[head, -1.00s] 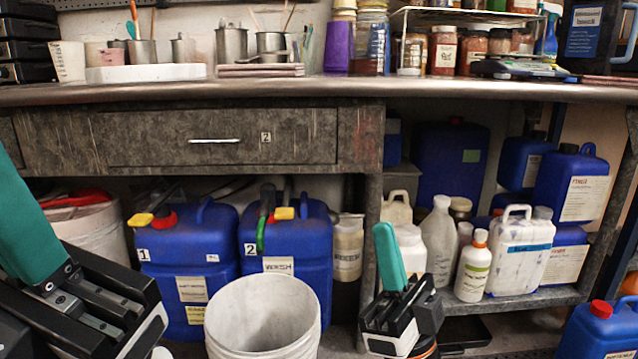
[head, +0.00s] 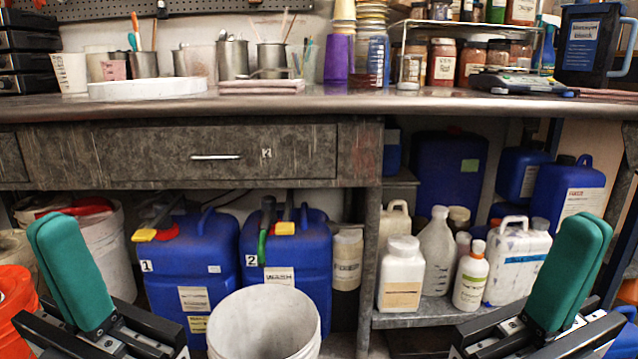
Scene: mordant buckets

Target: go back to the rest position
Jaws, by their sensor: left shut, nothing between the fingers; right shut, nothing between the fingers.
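My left gripper (head: 72,270) is at the lower left of the head view, its teal fingers shut together and pointing up, with nothing between them. My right gripper (head: 570,270) is at the lower right, also shut and empty, its teal fingers pointing up and tilted to the right. Both grippers are in front of the bench and apart from each other. Neither holds anything.
A white bucket (head: 265,322) stands between the grippers, before blue canisters marked 1 (head: 190,255) and 2 (head: 287,245). Bottles stand on the lower shelf (head: 425,315) at right. An orange bucket (head: 12,305) is at the far left. A workbench (head: 300,105) spans above.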

